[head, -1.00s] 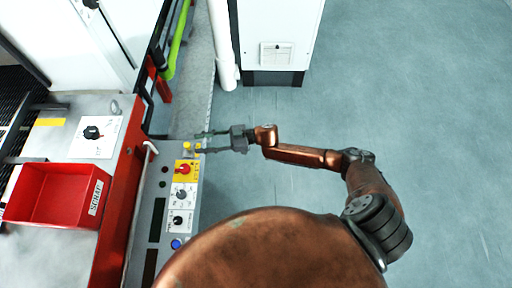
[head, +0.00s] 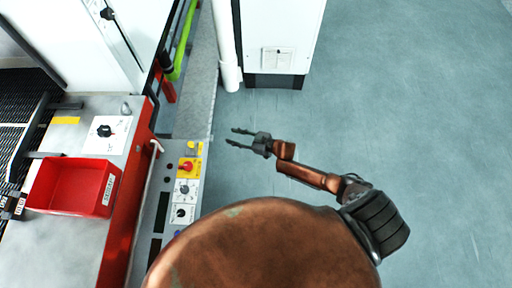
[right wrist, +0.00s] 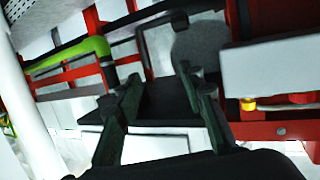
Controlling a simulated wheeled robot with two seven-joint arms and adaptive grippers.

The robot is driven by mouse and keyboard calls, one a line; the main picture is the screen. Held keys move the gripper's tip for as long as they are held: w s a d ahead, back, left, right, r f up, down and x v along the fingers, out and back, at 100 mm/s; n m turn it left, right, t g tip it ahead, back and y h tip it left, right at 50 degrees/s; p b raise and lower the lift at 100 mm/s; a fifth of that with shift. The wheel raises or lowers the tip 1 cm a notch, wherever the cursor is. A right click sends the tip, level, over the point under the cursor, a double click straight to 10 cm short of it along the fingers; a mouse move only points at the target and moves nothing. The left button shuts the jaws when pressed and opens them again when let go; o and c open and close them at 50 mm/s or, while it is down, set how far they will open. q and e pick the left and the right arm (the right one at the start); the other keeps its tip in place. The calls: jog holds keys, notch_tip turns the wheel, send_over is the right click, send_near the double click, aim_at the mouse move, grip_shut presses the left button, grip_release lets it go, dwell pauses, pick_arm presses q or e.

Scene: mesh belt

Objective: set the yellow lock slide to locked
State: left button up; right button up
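Small yellow parts (head: 192,145) show at the far end of the grey control panel, just beyond the yellow plate with a red knob (head: 187,166). They look like the lock slide, but are too small to tell its position. My right gripper (head: 235,137) is open and empty, to the right of the panel's far end and apart from it. In the right wrist view its two dark fingers (right wrist: 158,84) are spread with nothing between them. A small yellow piece (right wrist: 248,104) shows there at the right, on a red part; I cannot tell what it is. My left gripper is out of view.
The panel (head: 157,172) also carries black dials (head: 183,189). A red bin (head: 70,186) stands on the grey bench to its left. A white pipe (head: 226,50) and white cabinet (head: 278,30) stand beyond. The floor (head: 410,120) to the right is clear.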

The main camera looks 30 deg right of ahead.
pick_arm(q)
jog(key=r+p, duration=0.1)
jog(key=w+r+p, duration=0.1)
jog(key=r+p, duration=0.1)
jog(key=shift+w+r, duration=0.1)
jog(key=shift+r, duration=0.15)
pick_arm(e)
jog(key=s+d+f+m+h, duration=0.2)
jog(key=s+d+f+h, duration=0.2)
jog(key=d+f, duration=0.4)
jog(key=shift+s+f+m, duration=0.3)
jog(key=shift+s+f, duration=0.15)
jog(key=shift+s, duration=0.45)
jog(key=shift+a, duration=0.1)
